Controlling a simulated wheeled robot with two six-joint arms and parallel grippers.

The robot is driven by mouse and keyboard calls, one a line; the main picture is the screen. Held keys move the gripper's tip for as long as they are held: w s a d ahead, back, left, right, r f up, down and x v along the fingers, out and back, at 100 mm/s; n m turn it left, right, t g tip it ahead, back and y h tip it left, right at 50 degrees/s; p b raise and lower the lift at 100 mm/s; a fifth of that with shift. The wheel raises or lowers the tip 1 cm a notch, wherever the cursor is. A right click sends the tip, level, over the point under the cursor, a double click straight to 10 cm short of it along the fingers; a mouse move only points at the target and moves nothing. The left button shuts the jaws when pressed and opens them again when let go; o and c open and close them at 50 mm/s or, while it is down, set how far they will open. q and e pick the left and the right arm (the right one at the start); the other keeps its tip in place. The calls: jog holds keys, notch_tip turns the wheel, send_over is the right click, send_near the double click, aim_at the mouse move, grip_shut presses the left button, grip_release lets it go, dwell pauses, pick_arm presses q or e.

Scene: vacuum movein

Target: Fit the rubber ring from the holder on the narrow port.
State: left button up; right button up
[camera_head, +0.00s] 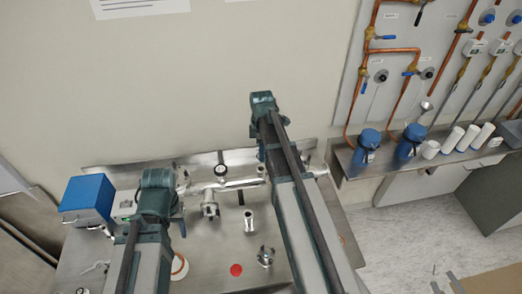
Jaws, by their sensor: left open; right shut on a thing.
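The steel pipework (240,184) runs across the back of the bench. A short port (210,211) with a flanged end stands out of it toward me. A separate steel tube piece (249,226) stands in front, and a steel clamp-like part (266,257) sits nearer me. A pale round piece with an orange rim (181,267) shows partly beside my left arm. I cannot tell whether it is the holder. I cannot make out the rubber ring or which port is the narrow one. My two arms reach over the bench; their links hide both grippers' fingers.
A blue box (88,199) stands at the bench's left end. A round gauge (221,171) sits on the pipework. A red disc (236,270) lies on the bare steel bench (215,280).

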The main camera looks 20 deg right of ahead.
aim_at(261, 170)
jog(key=shift+f+b, duration=2.9)
jog(key=shift+f, duration=0.1)
jog(key=shift+f+b, duration=0.4)
jog(key=o, duration=1.2)
notch_tip(261, 170, up, 14)
jog(key=p, duration=1.4)
jog(key=shift+f, duration=0.15)
